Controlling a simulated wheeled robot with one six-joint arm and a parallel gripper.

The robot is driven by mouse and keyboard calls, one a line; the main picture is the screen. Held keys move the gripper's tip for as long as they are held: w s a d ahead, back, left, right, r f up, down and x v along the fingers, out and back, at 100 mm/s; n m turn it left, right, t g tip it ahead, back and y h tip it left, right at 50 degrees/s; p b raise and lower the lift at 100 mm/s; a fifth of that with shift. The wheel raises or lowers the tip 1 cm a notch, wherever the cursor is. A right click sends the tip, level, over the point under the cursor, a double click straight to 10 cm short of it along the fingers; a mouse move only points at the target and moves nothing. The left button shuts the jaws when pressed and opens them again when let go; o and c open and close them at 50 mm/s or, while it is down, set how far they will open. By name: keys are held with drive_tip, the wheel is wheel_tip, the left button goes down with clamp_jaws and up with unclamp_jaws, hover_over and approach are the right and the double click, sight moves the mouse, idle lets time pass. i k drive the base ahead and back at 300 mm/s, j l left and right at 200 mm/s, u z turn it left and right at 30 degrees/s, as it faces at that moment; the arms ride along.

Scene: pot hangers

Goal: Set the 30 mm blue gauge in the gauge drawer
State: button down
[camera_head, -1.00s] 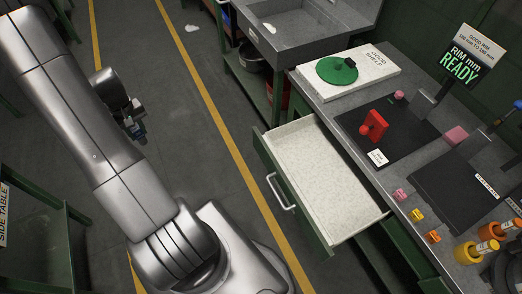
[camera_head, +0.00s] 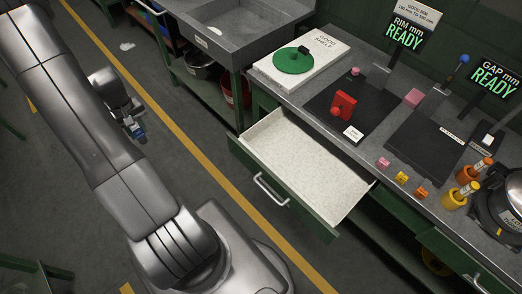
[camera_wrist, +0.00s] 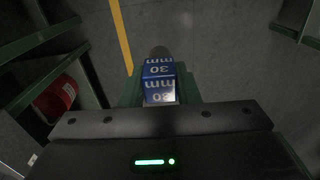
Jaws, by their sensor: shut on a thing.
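The blue gauge (camera_wrist: 159,82) is a small block with "30 mm" printed on it, shown upside down in the wrist view. My gripper (camera_wrist: 160,92) is shut on it, with a jaw at each side. In the head view my gripper (camera_head: 136,131) hangs over the floor at the left, well apart from the bench, with a bit of blue at its tip. The gauge drawer (camera_head: 300,160) is pulled out from the bench at the centre. Its pale speckled floor is bare and its front handle faces lower left.
On the bench stand a green lid (camera_head: 292,60) on a white board, a red piece (camera_head: 343,104) on a black mat, and small pink, yellow and orange blocks. A sink (camera_head: 232,22) is at the back. Floor between my gripper and the drawer is clear. The wrist view shows a red cylinder (camera_wrist: 56,98).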

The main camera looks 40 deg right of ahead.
sight(312, 159)
drive_tip(key=z, duration=0.5)
drive_tip(key=i+j+z, duration=0.1)
drive_tip(key=z, duration=0.35)
drive_tip(key=j+z, duration=0.1)
drive_tip(key=z, duration=0.4)
drive_tip(key=j+z, duration=0.1)
drive_tip(key=z, duration=0.4)
drive_tip(key=j+z, duration=0.15)
drive_tip(key=z, duration=0.3)
drive_tip(key=i, duration=0.05)
